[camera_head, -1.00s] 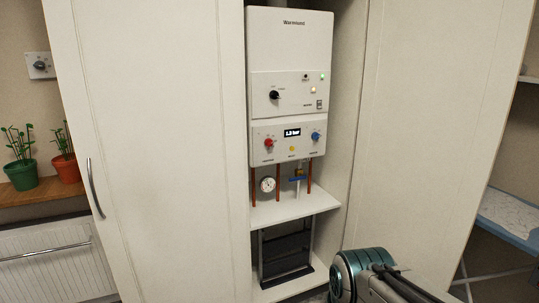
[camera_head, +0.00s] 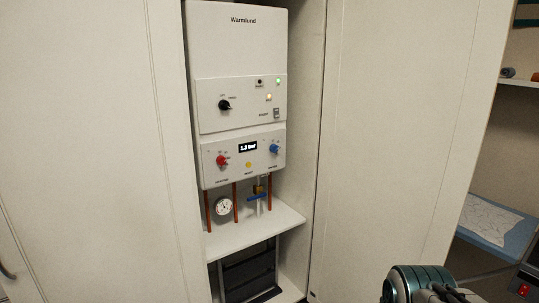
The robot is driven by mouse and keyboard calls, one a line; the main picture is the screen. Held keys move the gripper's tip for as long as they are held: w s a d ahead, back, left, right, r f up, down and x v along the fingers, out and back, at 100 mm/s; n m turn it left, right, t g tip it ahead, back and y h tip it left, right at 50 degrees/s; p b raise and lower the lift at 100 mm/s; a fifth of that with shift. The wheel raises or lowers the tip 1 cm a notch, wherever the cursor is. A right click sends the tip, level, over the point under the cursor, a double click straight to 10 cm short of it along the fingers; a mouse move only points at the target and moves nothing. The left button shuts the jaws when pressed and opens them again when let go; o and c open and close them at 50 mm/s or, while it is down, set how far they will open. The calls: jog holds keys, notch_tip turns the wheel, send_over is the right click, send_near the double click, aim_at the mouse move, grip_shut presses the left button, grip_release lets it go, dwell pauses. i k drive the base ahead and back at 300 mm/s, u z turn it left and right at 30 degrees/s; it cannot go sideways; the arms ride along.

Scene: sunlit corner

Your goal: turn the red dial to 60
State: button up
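The red dial (camera_head: 222,160) is a small knob at the left of the lower control panel on the white Warmlund boiler (camera_head: 238,55). Small scale marks sit around it, too small to read. A blue dial (camera_head: 275,149) is at the right of the same panel, with a display (camera_head: 247,147) that seems to read 1.3 bar between them. Part of my arm shows at the bottom right, well apart from the boiler. My gripper's fingertips are not visible.
A black knob (camera_head: 224,105) and a yellow button (camera_head: 249,165) are near the red dial. Below are copper pipes, a gauge (camera_head: 224,206) and a blue valve handle (camera_head: 257,197) above a shelf (camera_head: 255,232). Cabinet doors flank the boiler. An ironing board (camera_head: 490,222) stands at right.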

aim_at(221, 160)
jog(key=i, duration=1.4)
jog(key=u, duration=0.75)
